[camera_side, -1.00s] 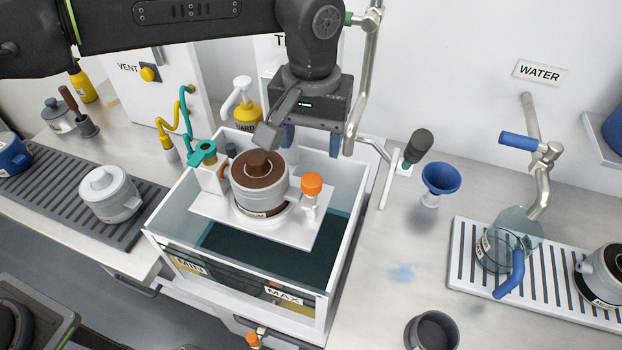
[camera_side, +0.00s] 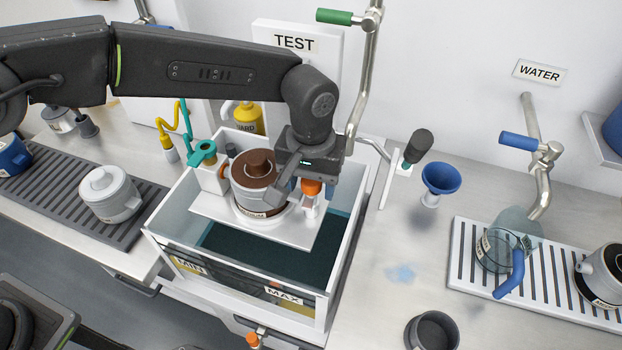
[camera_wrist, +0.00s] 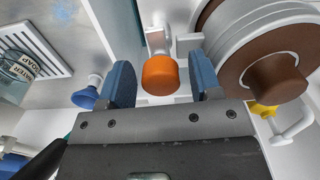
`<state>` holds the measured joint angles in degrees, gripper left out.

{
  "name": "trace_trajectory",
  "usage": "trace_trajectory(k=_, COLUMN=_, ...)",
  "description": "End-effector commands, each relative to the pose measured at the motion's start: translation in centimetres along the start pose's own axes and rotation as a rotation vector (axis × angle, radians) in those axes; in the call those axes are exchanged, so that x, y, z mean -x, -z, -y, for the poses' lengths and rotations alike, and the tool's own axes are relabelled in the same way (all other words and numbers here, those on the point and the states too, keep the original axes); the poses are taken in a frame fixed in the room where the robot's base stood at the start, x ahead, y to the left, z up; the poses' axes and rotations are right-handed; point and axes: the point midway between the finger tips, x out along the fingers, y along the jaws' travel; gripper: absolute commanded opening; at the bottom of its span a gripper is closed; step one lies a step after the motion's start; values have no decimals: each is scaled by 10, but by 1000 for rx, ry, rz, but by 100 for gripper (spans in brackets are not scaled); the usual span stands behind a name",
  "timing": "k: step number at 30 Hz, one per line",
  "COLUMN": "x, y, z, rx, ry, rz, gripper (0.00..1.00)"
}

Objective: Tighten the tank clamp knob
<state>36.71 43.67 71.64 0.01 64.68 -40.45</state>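The orange clamp knob (camera_side: 311,187) sits on a white post at the right side of the white platform (camera_side: 298,236) above the tank (camera_side: 337,256). In the wrist view the knob (camera_wrist: 166,75) is between my two blue fingers, with a gap on each side. My gripper (camera_wrist: 163,82) is open around it and does not appear to touch it. In the side view my gripper (camera_side: 311,189) comes down from above and partly hides the knob. A grey pot with a brown lid (camera_side: 256,170) stands on the platform just left of the gripper; it also shows in the wrist view (camera_wrist: 262,75).
A teal knob (camera_side: 203,152) is at the platform's left. A pipe with a green handle (camera_side: 335,17) rises behind my wrist. A dark-handled lever (camera_side: 418,146) and blue funnel (camera_side: 441,178) stand right of the tank. The counter in front of the funnel is mostly clear.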

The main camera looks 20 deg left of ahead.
Motion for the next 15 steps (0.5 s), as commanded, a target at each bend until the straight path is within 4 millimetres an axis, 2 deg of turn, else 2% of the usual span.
trace_trajectory(k=2, x=0, y=0, z=0, rx=0, ry=0, rz=0, gripper=51)
trace_trajectory(k=13, x=0, y=0, z=0, rx=0, ry=0, rz=0, gripper=15)
trace_trajectory(k=15, x=0, y=0, z=0, rx=0, ry=0, rz=0, gripper=14)
